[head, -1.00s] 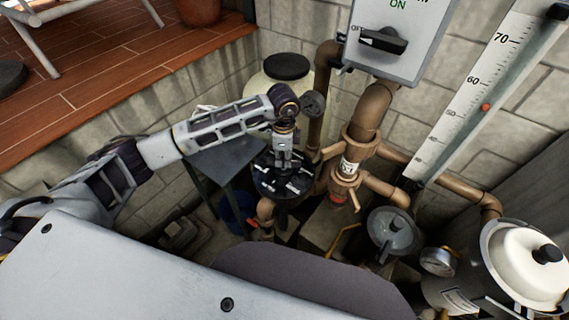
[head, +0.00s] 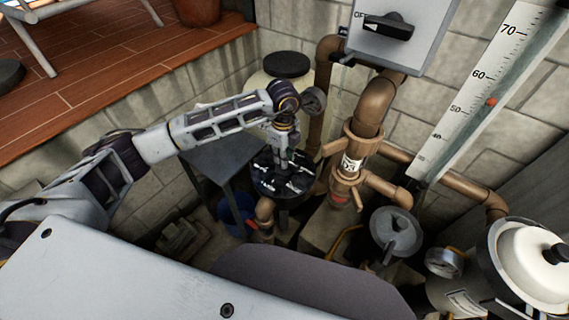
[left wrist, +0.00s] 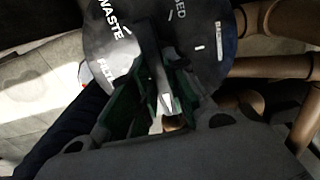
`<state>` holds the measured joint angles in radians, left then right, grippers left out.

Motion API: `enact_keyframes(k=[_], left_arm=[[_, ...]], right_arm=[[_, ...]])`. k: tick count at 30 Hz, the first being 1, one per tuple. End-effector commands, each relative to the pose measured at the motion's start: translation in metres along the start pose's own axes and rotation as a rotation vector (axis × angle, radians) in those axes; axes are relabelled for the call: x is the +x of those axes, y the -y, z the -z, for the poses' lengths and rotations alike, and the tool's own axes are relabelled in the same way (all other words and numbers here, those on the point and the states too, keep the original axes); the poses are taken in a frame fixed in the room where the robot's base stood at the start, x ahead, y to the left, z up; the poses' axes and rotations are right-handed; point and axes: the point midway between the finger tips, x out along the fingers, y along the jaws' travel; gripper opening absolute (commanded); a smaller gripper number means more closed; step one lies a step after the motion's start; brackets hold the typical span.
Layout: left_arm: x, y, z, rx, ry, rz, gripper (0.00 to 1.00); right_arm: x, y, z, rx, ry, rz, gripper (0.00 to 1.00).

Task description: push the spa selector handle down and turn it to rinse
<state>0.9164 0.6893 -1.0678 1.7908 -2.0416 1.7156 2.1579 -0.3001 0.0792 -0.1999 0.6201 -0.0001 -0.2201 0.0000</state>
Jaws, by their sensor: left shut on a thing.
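The spa selector is a black round dial (head: 265,184) with white lettering, on top of the valve in the middle of the head view. In the left wrist view the dial (left wrist: 203,28) shows "WASTE", a word ending in "ED", and a partly covered label at lower left. My left gripper (head: 284,163) points down over the dial. In the left wrist view its green-lined fingers (left wrist: 160,92) are shut on the dark selector handle (left wrist: 148,48), whose pale tip shows between them. I cannot read where the handle points. My right gripper is not in view.
Brown pipes with a valve (head: 352,160) stand right of the selector. A pressure gauge (head: 312,101) sits close behind my left wrist. A switch box (head: 410,40) hangs on the block wall above. A grey table (head: 222,150) is at the left, and a pale tank with a black lid (head: 287,65) stands behind.

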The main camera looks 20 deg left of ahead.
Motion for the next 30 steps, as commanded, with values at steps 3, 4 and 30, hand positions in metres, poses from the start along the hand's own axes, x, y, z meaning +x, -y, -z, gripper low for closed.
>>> enact_keyframes(k=[3,4,30], left_arm=[[0.003,-0.001,0.000,0.070,0.001,-0.002,0.00],[0.003,-0.001,0.000,0.087,0.001,-0.003,0.00],[0.002,-0.001,0.001,0.524,0.000,-0.003,0.00]], right_arm=[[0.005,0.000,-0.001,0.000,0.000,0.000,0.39],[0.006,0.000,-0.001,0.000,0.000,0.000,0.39],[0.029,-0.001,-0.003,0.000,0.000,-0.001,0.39]])
